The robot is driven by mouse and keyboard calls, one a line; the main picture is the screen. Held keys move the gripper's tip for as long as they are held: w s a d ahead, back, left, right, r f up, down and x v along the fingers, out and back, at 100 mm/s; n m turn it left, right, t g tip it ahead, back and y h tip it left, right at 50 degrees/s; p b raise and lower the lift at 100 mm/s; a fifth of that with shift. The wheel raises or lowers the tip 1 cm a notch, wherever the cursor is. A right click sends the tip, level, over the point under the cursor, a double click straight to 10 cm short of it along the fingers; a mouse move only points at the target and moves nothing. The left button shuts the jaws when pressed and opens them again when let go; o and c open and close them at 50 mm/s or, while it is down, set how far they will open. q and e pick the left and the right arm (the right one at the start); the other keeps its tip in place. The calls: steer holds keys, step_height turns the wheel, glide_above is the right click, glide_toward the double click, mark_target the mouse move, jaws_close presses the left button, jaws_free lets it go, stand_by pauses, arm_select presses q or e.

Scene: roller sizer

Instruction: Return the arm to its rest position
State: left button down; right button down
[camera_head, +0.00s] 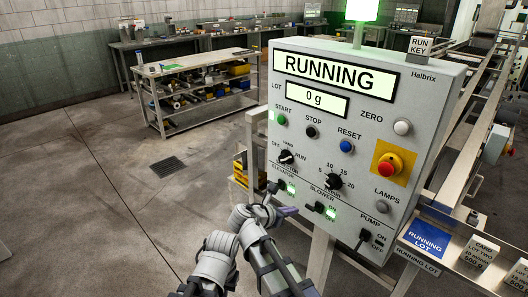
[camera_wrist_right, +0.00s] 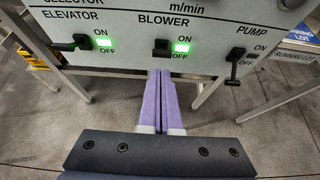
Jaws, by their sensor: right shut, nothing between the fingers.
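My right gripper (camera_head: 285,211) is in front of the lower edge of the grey control panel (camera_head: 437,110). In the right wrist view its purple fingers (camera_wrist_right: 161,74) are shut together and empty, with tips just below the blower switch (camera_wrist_right: 161,47). I cannot tell whether they touch the panel. The elevator switch (camera_wrist_right: 72,43) and the blower switch each have a lit green lamp beside them. The pump switch (camera_wrist_right: 235,65) has its lever down and no lit lamp. The panel display (camera_head: 336,73) reads RUNNING, and the lot window (camera_head: 317,98) reads 0 g. My left gripper is out of view.
A red emergency button (camera_head: 389,164) sits on the panel's right side. A green beacon (camera_head: 361,10) glows on top. A ledge with a blue RUNNING LOT card (camera_head: 427,238) and other cards stands at right. A workbench (camera_head: 195,62) is behind; the floor at left is clear.

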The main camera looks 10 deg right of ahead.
steer(key=s+d+f+m+g+y, duration=0.3)
steer(key=s+f+m+g+y, duration=0.45)
steer(key=m, duration=0.85)
steer(key=s+a+m+y+p, duration=0.1)
steer(key=s+a+m+p, duration=0.2)
steer(key=s+a, duration=0.9)
steer(key=a+m, duration=0.1)
steer(key=m, duration=0.1)
steer(key=shift+s+a+f+m, duration=0.25)
steer(key=shift+a+m, duration=0.05)
steer(key=shift+a, duration=0.05)
